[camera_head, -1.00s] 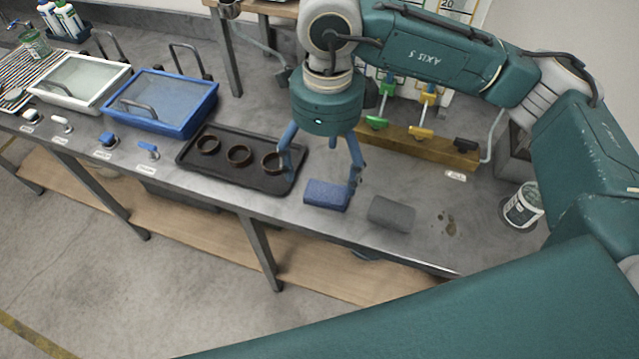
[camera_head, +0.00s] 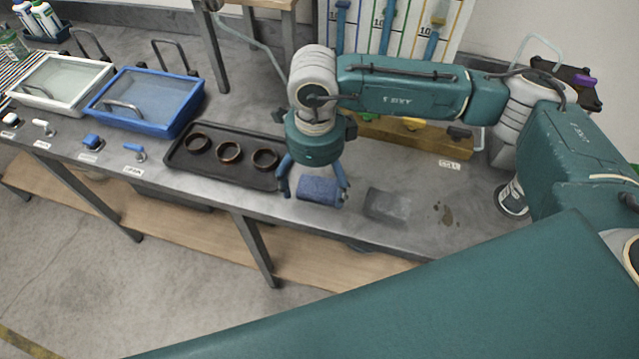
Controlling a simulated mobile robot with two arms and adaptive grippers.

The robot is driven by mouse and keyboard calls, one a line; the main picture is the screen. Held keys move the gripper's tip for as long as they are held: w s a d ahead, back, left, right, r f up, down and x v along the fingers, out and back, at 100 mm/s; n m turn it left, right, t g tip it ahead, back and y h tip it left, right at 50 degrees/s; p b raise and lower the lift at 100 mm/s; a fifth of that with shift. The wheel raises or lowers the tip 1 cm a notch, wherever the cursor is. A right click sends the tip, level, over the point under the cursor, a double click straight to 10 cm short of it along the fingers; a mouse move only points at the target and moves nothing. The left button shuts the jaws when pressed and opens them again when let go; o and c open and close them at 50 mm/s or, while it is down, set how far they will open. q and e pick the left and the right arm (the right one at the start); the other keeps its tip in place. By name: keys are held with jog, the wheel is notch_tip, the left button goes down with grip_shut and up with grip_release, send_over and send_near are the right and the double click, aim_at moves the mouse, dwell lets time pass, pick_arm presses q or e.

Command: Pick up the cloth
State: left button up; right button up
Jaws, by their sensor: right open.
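A small blue block-like piece, seemingly the folded cloth (camera_head: 320,191), lies on the grey metal bench top near its front edge. My right gripper (camera_head: 312,184) is open and points down over it. One finger is at its left side and the other at its right end; I cannot tell whether they touch it. A flat dark grey piece (camera_head: 387,205) lies on the bench just to the right; I cannot tell if it is also cloth. My left gripper is not in view.
A black tray (camera_head: 180,160) with three dark rings is close on the left. Blue (camera_head: 150,121) and white (camera_head: 103,88) lidded bins stand further left. A wooden block (camera_head: 440,140) with coloured levers is behind. A stain (camera_head: 445,213) and a can (camera_head: 511,198) are on the right.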

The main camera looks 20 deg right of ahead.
aim_at(317, 191)
jog(key=shift+f, duration=1.15)
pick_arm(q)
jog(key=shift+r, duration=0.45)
pick_arm(e)
jog(key=c, duration=1.2)
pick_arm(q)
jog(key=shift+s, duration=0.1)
pick_arm(e)
jog(key=shift+r, duration=0.1)
jog(key=shift+r, duration=0.5)
pick_arm(q)
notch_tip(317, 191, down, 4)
jog(key=b, duration=0.4)
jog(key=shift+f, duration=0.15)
pick_arm(e)
notch_tip(317, 191, up, 19)
jog(key=shift+f, duration=0.1)
jog(key=shift+c, duration=0.3)
